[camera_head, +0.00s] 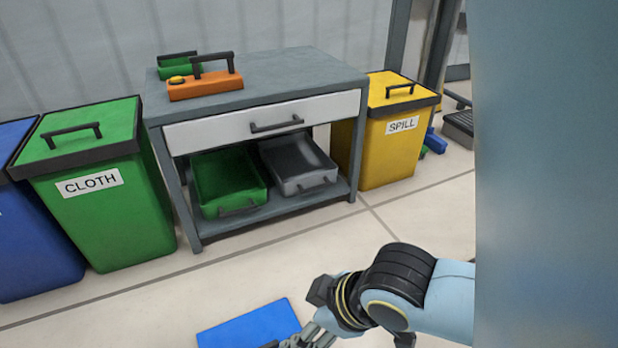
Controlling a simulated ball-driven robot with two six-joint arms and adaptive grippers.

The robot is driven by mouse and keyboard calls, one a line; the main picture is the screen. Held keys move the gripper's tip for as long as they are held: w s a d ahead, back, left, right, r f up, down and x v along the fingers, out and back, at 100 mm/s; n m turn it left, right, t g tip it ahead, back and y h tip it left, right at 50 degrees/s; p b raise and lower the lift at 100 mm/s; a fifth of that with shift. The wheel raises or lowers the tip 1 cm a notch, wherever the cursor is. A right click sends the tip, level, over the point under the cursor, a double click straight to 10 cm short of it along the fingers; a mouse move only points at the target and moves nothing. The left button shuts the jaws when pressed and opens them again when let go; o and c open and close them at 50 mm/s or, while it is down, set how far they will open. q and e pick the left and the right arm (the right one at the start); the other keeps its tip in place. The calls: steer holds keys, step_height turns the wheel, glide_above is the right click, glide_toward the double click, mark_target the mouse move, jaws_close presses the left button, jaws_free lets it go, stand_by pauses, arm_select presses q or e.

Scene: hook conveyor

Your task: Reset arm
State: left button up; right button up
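My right arm comes in from the right at the bottom of the head view, light blue with a black joint. Its gripper (312,338) points to the lower left and is partly cut off by the bottom edge. Its grey fingers show beside a flat blue object (248,326) low in the picture. I cannot tell whether the fingers touch it or how far they are open. My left gripper is not in view.
A grey workbench (290,68) carries an orange toolbox (205,86) and a green one (181,71). Its lower shelf holds a green tray (228,178) and a grey tray (297,160). Green CLOTH (105,215), yellow SPILL (385,158) and blue (35,245) bins flank it. A large blue-grey surface (545,180) blocks the right.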

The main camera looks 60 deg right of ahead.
steer(key=shift+m+t, duration=0.6)
steer(key=shift+m, duration=0.2)
steer(key=r, duration=0.5)
steer(key=shift+s+a+r, duration=0.15)
steer(key=shift+s+r, duration=0.05)
steer(key=shift+r, duration=0.1)
